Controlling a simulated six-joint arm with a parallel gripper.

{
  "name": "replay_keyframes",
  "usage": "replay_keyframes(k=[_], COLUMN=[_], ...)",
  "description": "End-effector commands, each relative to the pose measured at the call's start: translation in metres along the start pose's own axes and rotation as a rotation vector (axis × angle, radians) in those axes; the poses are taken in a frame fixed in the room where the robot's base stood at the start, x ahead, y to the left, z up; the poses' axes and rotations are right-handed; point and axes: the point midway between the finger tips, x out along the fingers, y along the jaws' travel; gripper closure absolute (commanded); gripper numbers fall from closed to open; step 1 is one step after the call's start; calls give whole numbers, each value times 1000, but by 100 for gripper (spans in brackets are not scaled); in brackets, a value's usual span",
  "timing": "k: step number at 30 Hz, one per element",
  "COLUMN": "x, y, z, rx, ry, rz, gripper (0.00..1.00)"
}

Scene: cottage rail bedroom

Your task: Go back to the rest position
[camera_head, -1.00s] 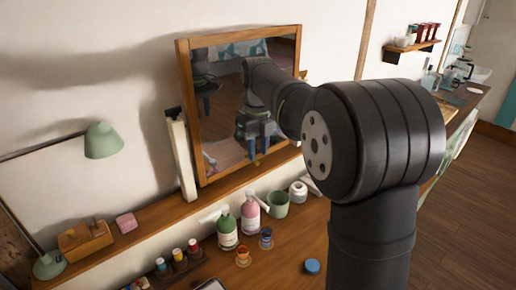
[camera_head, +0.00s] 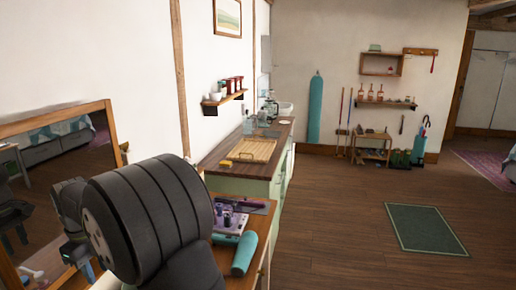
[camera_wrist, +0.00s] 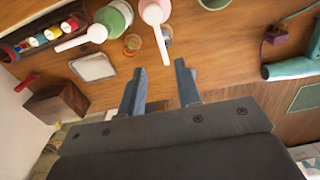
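My gripper (camera_wrist: 160,88) shows in the wrist view with its two fingers apart and nothing between them. It hangs above or in front of the wooden desk (camera_wrist: 215,55). My dark arm fills the lower left of the head view and hides the gripper directly. The mirror (camera_head: 55,110) at the left reflects part of my arm.
A teal roll (camera_head: 244,254) lies right of my arm. A counter (camera_head: 230,168) runs along the wall. The floor (camera_head: 330,225) at right is open around a green mat (camera_head: 425,228).

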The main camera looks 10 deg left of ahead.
Motion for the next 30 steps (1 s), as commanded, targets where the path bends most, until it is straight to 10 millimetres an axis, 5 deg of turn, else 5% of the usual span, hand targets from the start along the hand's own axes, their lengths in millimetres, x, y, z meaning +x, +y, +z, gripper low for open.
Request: replay_keyframes(k=[9, 15, 30], x=[62, 86, 93], y=[0, 0, 0], z=[-1, -1, 0], rx=[0, 0, 0], ry=[4, 2, 0], rz=[2, 1, 0], gripper=[69, 69, 69])
